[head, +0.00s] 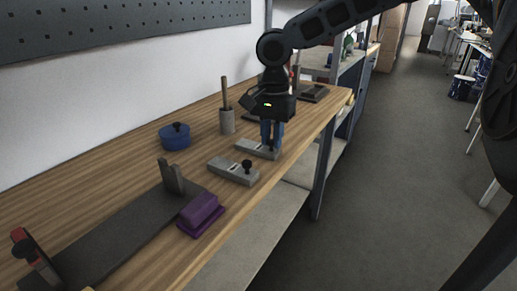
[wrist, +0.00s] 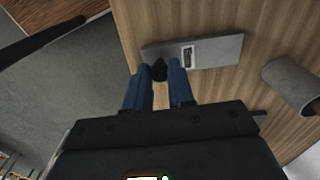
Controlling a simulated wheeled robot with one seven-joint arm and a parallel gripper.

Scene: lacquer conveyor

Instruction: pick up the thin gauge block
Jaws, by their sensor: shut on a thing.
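The thin gauge block (head: 253,148) is a flat grey bar near the front edge of the wooden bench. In the wrist view the grey bar (wrist: 218,52) has a small pale label and a black knob (wrist: 158,70) at one end. My gripper (head: 271,146) points down over that end, its blue fingers closed on the knob. In the wrist view my gripper (wrist: 160,74) has a finger on each side of the knob. I cannot tell any gap between bar and bench. A thicker grey block (head: 233,171) with a black knob lies nearer the camera.
A grey cylinder holding a stick (head: 227,122) and a blue lidded pot (head: 175,137) stand toward the wall. A purple block (head: 201,212) and a long dark plate (head: 125,235) lie nearer the camera. The bench edge drops to a lower shelf (head: 245,231) and floor at right.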

